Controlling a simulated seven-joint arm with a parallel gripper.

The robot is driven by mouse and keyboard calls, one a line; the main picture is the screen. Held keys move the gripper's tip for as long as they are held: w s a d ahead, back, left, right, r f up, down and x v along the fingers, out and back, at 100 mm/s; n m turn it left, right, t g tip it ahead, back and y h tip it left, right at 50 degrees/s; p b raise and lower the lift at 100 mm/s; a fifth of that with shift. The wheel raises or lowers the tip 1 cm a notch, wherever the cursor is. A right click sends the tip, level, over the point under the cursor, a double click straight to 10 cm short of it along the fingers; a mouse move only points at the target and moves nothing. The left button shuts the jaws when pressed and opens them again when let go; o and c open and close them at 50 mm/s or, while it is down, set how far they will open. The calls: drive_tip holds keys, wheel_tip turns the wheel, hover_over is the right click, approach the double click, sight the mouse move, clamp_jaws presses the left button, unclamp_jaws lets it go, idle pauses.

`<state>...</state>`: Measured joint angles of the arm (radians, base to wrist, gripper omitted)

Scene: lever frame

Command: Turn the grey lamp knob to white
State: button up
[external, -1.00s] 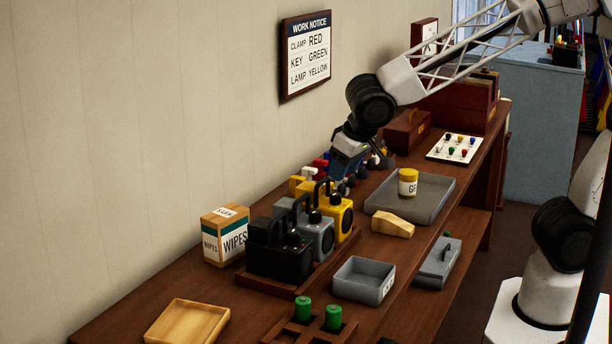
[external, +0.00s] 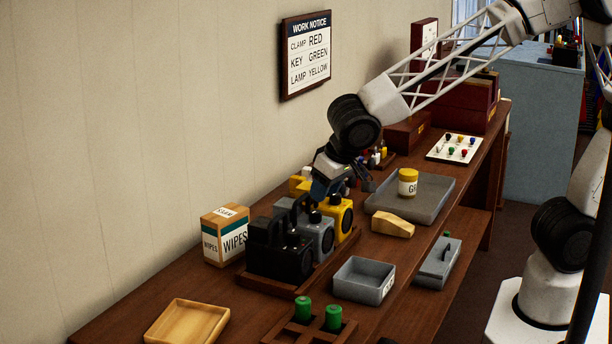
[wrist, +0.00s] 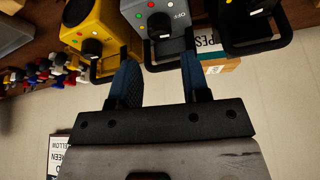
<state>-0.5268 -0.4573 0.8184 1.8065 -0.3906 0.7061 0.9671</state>
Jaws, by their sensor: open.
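The grey lamp (external: 318,238) stands between the black lamp (external: 280,258) and the yellow lamp (external: 344,222). In the wrist view the grey lamp (wrist: 176,48) shows its black knob (wrist: 160,23) on the face, with small coloured dots and an OFF label around it. The knob's exact setting is hard to read. My gripper (wrist: 157,62) is open and empty. Its blue fingers point toward the grey lamp, apart from the knob. In the external view my gripper (external: 343,186) is above the yellow lamp and partly covers the lamps' tops.
The lamps share a wooden tray (external: 312,280). A wipes box (external: 224,237) stands behind them by the wall. A wall notice (external: 306,55) reads clamp red, key green, lamp yellow. A grey bin (external: 363,280), a wooden block (external: 392,225) and a grey tray (external: 435,200) lie in front.

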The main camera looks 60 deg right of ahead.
sight(315, 211)
drive_tip(key=shift+x, duration=3.2)
drive_tip(key=c, duration=0.6)
drive_tip(key=shift+c, duration=0.2)
drive_tip(key=shift+n, duration=0.5)
drive_tip(key=shift+d+n+y, duration=0.1)
drive_tip(key=shift+n+y, duration=0.7)
drive_tip(key=shift+n, duration=0.8)
drive_tip(key=shift+n+g+y, duration=0.4)
drive_tip(key=shift+n+y, duration=0.3)
drive_tip(key=shift+n, duration=1.5)
